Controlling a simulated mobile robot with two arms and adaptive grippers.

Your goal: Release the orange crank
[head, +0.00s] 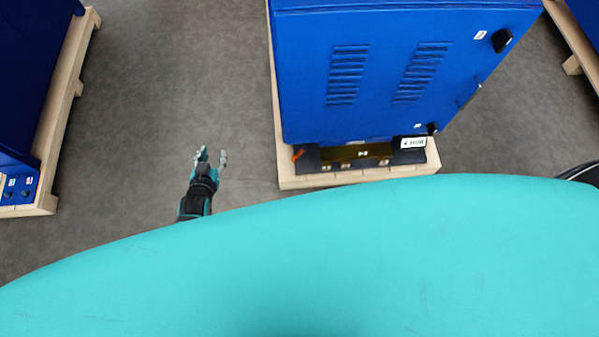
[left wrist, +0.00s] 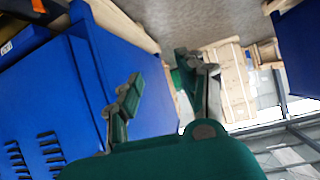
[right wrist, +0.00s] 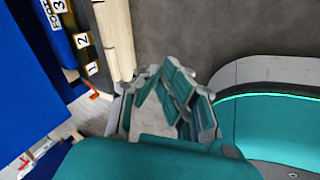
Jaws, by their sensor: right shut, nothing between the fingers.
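The orange crank (head: 298,155) shows at the lower left corner of the blue cabinet (head: 400,75), just above the wooden pallet. In the right wrist view an orange part (right wrist: 97,95), which looks like the crank, sticks out beside the label 1. It is left of my right gripper (right wrist: 172,92), apart from its fingers. My right gripper is shut and empty; the head view does not show it. My left gripper (head: 211,157) is open and empty over the floor, left of the cabinet and apart from the crank. Its spread fingers also show in the left wrist view (left wrist: 160,92).
The cabinet stands on a wooden pallet (head: 360,176). Another blue cabinet (head: 30,80) on a pallet is at the left, and one more at the top right. Grey floor (head: 170,90) between the cabinets is clear. Cardboard boxes (left wrist: 230,80) show in the left wrist view.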

